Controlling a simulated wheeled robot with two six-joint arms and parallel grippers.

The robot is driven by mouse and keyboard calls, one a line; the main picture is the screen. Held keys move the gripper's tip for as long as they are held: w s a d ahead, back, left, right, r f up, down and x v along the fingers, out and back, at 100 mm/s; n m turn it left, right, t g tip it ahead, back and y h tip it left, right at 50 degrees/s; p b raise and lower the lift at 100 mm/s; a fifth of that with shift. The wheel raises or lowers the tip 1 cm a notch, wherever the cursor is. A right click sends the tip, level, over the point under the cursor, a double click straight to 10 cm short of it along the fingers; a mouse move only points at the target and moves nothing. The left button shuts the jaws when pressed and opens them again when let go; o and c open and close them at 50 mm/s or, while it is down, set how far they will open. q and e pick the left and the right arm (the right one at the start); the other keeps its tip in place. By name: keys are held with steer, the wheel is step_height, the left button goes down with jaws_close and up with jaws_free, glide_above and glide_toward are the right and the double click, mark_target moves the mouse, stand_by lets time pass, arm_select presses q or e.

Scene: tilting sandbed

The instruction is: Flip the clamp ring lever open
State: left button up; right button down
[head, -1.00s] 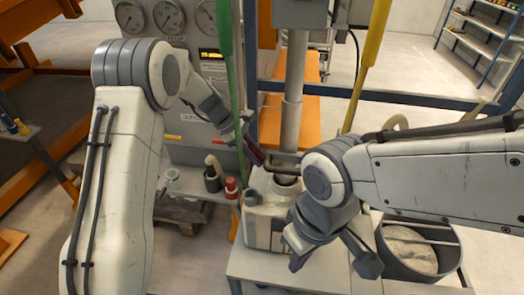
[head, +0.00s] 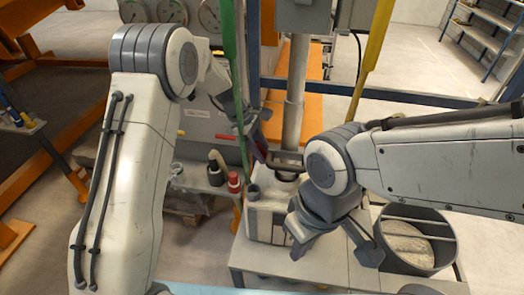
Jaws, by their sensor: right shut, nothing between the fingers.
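A pale container-like body (head: 258,222) stands on the light bench in the middle of the head view. A dark ring-like part (head: 283,172) shows at its top, partly behind my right arm. I cannot pick out the clamp ring lever with certainty; it is small or hidden. My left gripper (head: 257,143) is above and behind the pale body, by the green post, with its fingers dark and partly hidden. I cannot tell whether they are apart. My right gripper (head: 299,247) points down in front of the body's right side. It is shut and empty.
A round metal drum (head: 417,262) with pale material stands at the right. A green post (head: 234,75), a yellow post (head: 372,60) and a grey column (head: 294,95) rise close to the arms. A red-capped bottle (head: 234,183) stands left of the pale body.

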stand_by(0.3)
arm_select(q)
steer(key=shift+a+r, duration=0.1)
steer(key=shift+r, duration=0.1)
steer(key=b+v, duration=0.4)
steer(key=v, duration=0.6)
steer(key=s+a+f+m+t+y, duration=0.1)
steer(key=s+a+f+m+y, duration=0.15)
steer(key=s+m, duration=0.35)
steer(key=s+a+f+m+t+y, duration=0.1)
steer(key=s+a+f+m, duration=0.25)
steer(key=s, duration=0.45)
steer(key=s+a+f+m+t+y, duration=0.1)
steer(key=s+a+f+m, duration=0.3)
steer(key=s+m, duration=0.15)
steer(key=s+d+f+m+g+b, duration=0.1)
steer(key=s+d+f+m+b, duration=0.2)
steer(key=s+d+b, duration=0.3)
steer(key=s+d+f+m+g+b, duration=0.1)
steer(key=s+d+f+m+b, duration=0.2)
steer(key=s+d+b, duration=0.3)
steer(key=s+d, duration=0.1)
steer(key=s, duration=0.1)
steer(key=shift+s+d+m+g+h, duration=0.25)
steer(key=shift+m+g+h, duration=0.05)
steer(key=shift+h, duration=0.05)
